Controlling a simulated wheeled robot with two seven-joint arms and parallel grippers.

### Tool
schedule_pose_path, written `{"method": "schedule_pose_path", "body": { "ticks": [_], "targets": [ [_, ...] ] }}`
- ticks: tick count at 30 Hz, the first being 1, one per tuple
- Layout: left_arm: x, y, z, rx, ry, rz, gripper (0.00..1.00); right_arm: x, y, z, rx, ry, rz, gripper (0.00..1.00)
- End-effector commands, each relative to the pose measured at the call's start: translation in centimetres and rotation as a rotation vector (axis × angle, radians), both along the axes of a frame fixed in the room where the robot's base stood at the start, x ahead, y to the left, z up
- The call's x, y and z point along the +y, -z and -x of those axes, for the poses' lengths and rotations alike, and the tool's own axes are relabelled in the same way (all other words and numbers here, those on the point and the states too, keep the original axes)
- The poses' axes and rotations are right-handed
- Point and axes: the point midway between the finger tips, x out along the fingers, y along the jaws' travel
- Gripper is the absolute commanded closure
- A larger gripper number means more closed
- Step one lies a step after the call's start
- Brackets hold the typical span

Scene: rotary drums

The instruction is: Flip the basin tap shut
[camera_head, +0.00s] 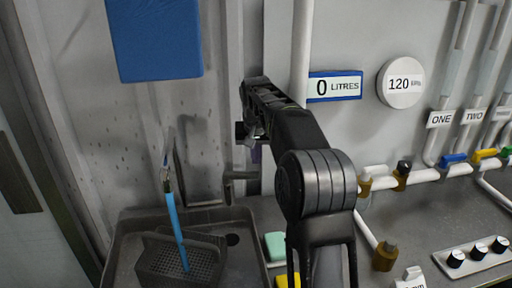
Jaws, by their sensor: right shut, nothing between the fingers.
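The basin (118,240) is a dark grey sink at the lower left. A dark tap body (240,176) stands at its back right, against the wall. My right gripper (247,132) is shut and empty, just above the tap. I cannot tell whether it touches the tap. My left gripper is out of view.
A basket (160,262) with a blue-handled brush (176,228) stands in the basin. A green sponge (275,246) lies right of it. Pipes with a blue valve handle (453,159) and a yellow one (484,154) run at right. A knob panel (478,254) lies at lower right.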

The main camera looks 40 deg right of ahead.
Motion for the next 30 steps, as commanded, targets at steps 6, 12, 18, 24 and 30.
{"method": "schedule_pose_path", "body": {
  "ticks": [6, 12, 18, 24, 30],
  "targets": [
    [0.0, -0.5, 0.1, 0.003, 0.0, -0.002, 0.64, -0.6, 2.7, -0.7, 0.001, 0.001, 0.0, 1.0],
    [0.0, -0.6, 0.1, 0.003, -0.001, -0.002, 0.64, -0.8, 3.6, -1.0, -0.001, 0.0, 0.0, 1.0],
    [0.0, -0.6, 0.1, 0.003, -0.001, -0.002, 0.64, -0.8, 3.6, -1.0, -0.002, 0.001, 0.0, 1.0],
    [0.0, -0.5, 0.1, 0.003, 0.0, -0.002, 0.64, -0.7, 3.6, -0.9, -0.001, 0.008, 0.0, 1.0],
    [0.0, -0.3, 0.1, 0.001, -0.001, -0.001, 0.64, -0.5, 3.6, -0.5, -0.002, 0.053, -0.001, 1.0]
  ]
}}
